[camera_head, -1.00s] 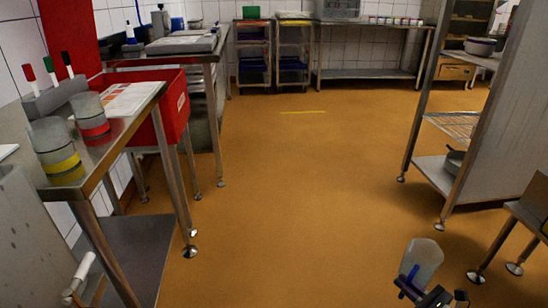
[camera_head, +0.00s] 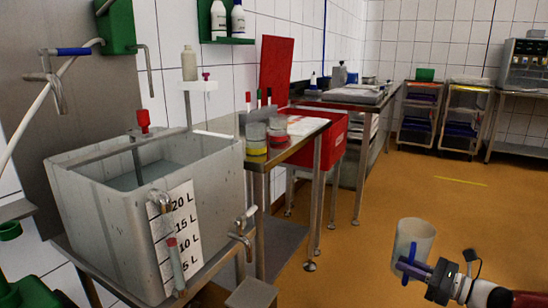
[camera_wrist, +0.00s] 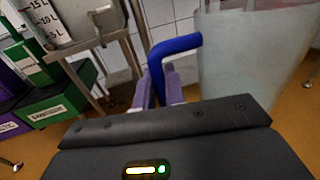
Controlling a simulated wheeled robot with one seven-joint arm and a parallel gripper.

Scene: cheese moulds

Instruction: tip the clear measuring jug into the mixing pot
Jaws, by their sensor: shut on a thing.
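My gripper (camera_head: 413,268) is shut on the blue handle of the clear measuring jug (camera_head: 415,238), at the lower right of the head view. The jug is roughly upright, over the floor and well right of the tables. In the wrist view, the jug (camera_wrist: 250,60) fills the upper right, and its blue handle (camera_wrist: 168,47) is between the fingers of my gripper (camera_wrist: 160,92). I cannot tell what the jug holds. A large grey square vat (camera_head: 110,215) with a litre scale and liquid inside stands at left. I cannot tell whether it is the mixing pot.
A steel table (camera_head: 285,155) bears grey cups (camera_head: 256,138) with yellow and red bands. A red crate (camera_head: 335,140) is behind it. Green boxes (camera_wrist: 55,105) stand low at left. The orange floor is open on the right.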

